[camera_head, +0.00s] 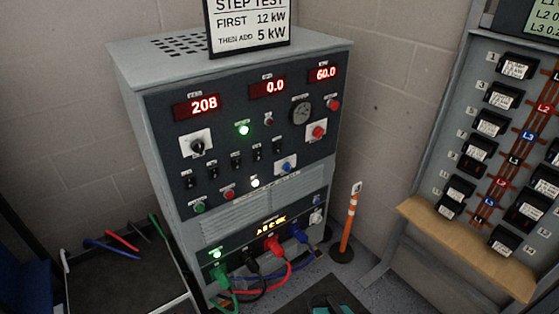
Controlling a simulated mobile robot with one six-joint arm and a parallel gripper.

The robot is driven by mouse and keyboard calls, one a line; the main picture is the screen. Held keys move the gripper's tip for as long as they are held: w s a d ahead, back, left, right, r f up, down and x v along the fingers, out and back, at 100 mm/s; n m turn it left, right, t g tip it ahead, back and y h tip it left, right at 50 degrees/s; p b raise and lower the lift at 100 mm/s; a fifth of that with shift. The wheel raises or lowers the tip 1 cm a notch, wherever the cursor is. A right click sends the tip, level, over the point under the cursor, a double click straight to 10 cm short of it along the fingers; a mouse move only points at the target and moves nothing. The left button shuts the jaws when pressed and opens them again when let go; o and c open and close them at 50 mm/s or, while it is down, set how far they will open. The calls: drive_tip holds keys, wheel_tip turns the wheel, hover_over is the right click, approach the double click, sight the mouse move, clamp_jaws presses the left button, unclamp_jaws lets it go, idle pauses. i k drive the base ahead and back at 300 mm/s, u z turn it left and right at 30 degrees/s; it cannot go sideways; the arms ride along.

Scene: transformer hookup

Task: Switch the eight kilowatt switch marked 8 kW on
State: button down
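The grey load bank cabinet (126,75) stands in the middle with a dark front panel. A rising row of small black toggle switches crosses the panel, from the leftmost toggle switch (189,182) to the rightmost toggle switch (278,145). Their labels are too small to read, so I cannot tell which is marked 8 kW, nor which way each lever points. Red displays above read 208 (204,104), 0.0 (268,88) and 60.0 (325,73). A green lamp (243,130) and a white lamp (255,183) are lit. I see no gripper in this view.
A sign (250,24) on top reads step test, first 12 kW, then add 5 kW. Coloured cables (285,272) plug in low at the front. An orange post (350,222) stands right of the cabinet. A breaker board (475,110) with a wooden shelf (465,250) is at right.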

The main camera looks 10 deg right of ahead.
sight(257, 153)
drive_tip(key=z, duration=0.2)
drive_tip(key=k, duration=1.05)
drive_tip(key=u, duration=1.75)
drive_tip(key=i, duration=0.95)
drive_tip(key=u, duration=0.05)
